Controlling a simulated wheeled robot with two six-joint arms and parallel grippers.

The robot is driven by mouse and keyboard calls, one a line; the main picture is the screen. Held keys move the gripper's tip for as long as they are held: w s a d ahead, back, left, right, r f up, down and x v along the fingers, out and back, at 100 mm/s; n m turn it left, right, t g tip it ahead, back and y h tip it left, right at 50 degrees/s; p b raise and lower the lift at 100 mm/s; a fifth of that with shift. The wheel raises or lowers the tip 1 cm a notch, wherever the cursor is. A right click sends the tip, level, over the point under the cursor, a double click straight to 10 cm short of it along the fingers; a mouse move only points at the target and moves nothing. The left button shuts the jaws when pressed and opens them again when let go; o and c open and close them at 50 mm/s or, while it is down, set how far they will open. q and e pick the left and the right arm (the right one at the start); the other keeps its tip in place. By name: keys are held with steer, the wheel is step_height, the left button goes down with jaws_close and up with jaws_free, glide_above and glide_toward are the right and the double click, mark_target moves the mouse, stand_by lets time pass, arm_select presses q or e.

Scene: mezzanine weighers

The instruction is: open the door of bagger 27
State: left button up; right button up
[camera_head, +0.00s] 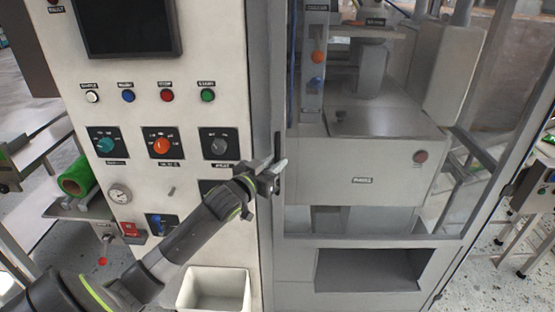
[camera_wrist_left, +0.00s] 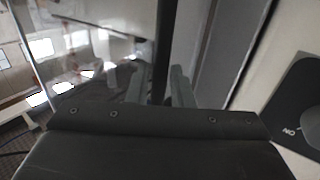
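The door of the bagger (camera_head: 372,220) is a grey-framed panel with a large clear window, and it looks closed. Its dark vertical handle (camera_head: 277,148) is on the left side of the frame. My left gripper (camera_head: 276,168) is at the lower part of this handle and hides some of it. In the left wrist view the dark handle bar (camera_wrist_left: 163,45) runs down between the two fingers of my left gripper (camera_wrist_left: 158,88). The fingers stand apart on either side of it, with a small gap visible at the left finger. My right gripper is not in view.
A white control panel (camera_head: 185,129) with buttons, knobs and a dark screen (camera_head: 130,27) stands left of the door. A white bin (camera_head: 214,290) is below it. A dark outlet opening (camera_head: 368,269) is under the window. Speckled floor (camera_head: 490,262) shows to the right.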

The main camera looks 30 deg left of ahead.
arm_select(q)
steer(key=shift+w, duration=0.7)
steer(key=shift+c, duration=0.3)
jaws_close()
